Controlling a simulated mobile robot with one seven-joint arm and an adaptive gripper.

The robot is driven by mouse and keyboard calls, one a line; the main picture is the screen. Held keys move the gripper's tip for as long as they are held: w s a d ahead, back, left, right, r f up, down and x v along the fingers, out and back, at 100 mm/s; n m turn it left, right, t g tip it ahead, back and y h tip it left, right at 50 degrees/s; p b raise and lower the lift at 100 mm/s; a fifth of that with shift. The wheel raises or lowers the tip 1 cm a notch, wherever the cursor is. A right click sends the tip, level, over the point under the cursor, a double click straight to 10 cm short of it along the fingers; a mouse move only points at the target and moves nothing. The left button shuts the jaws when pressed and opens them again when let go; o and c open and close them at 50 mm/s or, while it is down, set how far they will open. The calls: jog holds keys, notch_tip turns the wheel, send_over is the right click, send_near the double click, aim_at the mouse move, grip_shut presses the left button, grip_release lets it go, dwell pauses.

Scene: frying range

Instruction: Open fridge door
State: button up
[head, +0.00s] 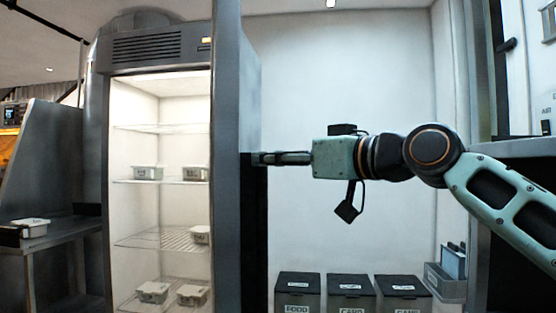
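The fridge (150,48) stands at left with a steel frame and a lit white interior. Its front is open to view, showing wire shelves (160,180) with several lidded containers. The fridge door (226,120) stands swung open toward me on the right side of the fridge, seen nearly edge-on. My gripper (266,158) comes in from the right, level, with its fingertips at the door's right-hand face. A handle there is not clearly visible. The fingers are seen from the side, so their gap and any grip on the door cannot be made out.
Three dark lidded bins (350,290) stand below my arm against the pale wall. A grey holder (447,280) is beside them. A steel counter (50,236) with a container (30,228) is at far left. Open air lies between arm and bins.

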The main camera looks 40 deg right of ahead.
jog(key=s+d+p, duration=0.1)
jog(key=s+d, duration=0.6)
jog(key=d, duration=0.2)
jog(key=shift+s+d+f+p, duration=0.15)
jog(key=shift+s+d+p, duration=0.15)
dwell(0.7)
dwell(0.9)
